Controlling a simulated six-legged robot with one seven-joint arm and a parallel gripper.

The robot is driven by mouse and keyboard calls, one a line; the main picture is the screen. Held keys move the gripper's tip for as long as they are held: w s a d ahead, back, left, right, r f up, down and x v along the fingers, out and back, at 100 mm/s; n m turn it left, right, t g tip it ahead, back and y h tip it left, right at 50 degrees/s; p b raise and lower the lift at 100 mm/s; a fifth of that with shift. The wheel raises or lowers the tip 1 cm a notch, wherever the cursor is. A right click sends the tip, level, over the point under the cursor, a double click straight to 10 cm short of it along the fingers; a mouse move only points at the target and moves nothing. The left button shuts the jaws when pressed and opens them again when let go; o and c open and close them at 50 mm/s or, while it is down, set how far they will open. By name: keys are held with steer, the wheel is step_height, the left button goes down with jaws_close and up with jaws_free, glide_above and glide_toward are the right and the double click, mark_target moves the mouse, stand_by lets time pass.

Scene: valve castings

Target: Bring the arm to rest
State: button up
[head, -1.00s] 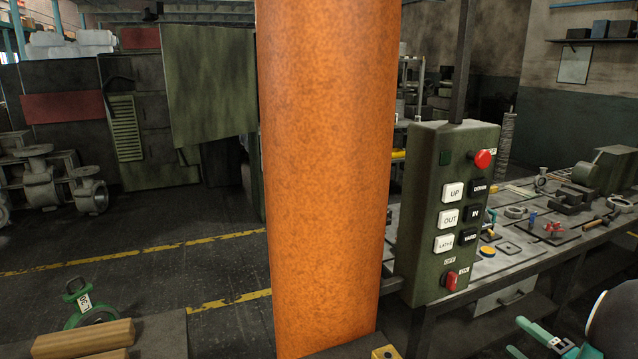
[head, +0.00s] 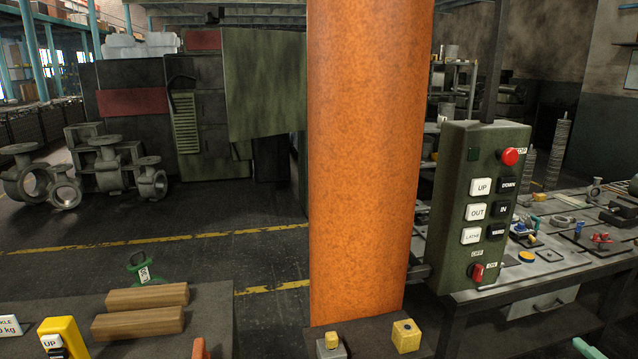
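Neither my arm nor my gripper can be made out in the head view now. Whether the gripper is open or shut, and whether it holds anything, does not show. A small teal piece (head: 589,348) at the lower right edge and an orange piece (head: 201,348) at the bottom edge are cut off, and I cannot tell what they belong to.
An orange column (head: 362,160) stands in the middle, with a green control box (head: 484,205) right of it. A workbench (head: 530,268) with tools is at right. Wooden blocks (head: 138,322) lie on a surface at lower left. Valve castings (head: 105,170) stand behind. Dark floor is clear between.

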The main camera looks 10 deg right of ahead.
steer(key=w+a+r+n+g+y, duration=0.1)
steer(key=w+a+n+g+y, duration=0.2)
steer(key=a, duration=0.7)
steer(key=a+r+n+g+y, duration=0.1)
steer(key=a+n+g+y, duration=0.2)
steer(key=a, duration=0.6)
steer(key=w+a+r+n+g+y, duration=0.1)
steer(key=w+a+n+g, duration=0.3)
steer(key=a, duration=0.6)
steer(key=s+a+r+n+g+h, duration=0.2)
steer(key=s+a+r+n+h, duration=0.2)
steer(key=s+a+n+h, duration=0.2)
steer(key=shift+s+a+r+n+h, duration=0.15)
steer(key=shift+s+a+n+h, duration=0.25)
steer(key=shift+s+a+h, duration=1.35)
steer(key=shift+s+a+y, duration=0.45)
